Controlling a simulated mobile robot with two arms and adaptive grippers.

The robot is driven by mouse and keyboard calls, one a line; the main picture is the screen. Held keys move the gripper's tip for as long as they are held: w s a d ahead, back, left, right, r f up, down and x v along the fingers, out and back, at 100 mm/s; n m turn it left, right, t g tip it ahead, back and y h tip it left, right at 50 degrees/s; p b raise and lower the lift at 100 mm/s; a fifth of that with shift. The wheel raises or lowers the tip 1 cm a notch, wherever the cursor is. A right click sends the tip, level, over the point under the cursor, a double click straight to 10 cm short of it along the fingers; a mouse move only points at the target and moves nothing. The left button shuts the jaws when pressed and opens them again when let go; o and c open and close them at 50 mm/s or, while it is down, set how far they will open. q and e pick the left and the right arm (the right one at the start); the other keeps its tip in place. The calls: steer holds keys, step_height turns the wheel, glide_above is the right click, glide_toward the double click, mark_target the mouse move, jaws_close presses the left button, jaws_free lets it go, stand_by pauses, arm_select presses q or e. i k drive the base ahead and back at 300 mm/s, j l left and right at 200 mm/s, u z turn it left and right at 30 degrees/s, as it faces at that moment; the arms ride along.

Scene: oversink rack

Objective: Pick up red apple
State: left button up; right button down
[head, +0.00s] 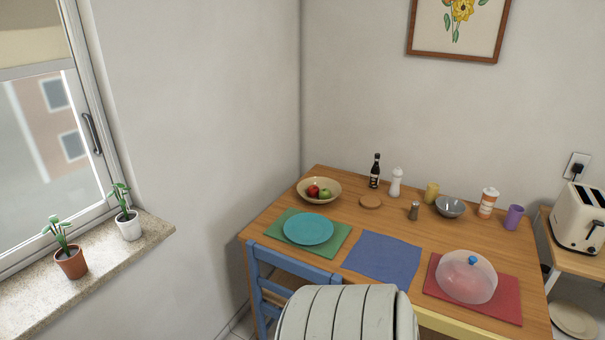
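The red apple (313,190) lies in a shallow tan bowl (334,184) at the back left of the wooden table. A green apple (325,194) sits beside it in the same bowl. Neither of my grippers shows in the head view.
The table (349,214) also bears a teal plate (308,229), a blue mat (383,257), a domed cover (466,276), a dark bottle (375,171) and a white shaker (395,182). A blue chair (295,264) stands at the front left. Walls close in behind and left.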

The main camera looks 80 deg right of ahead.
mark_target(313, 191)
steer(key=k+l+z, duration=0.1)
steer(key=z, duration=2.9)
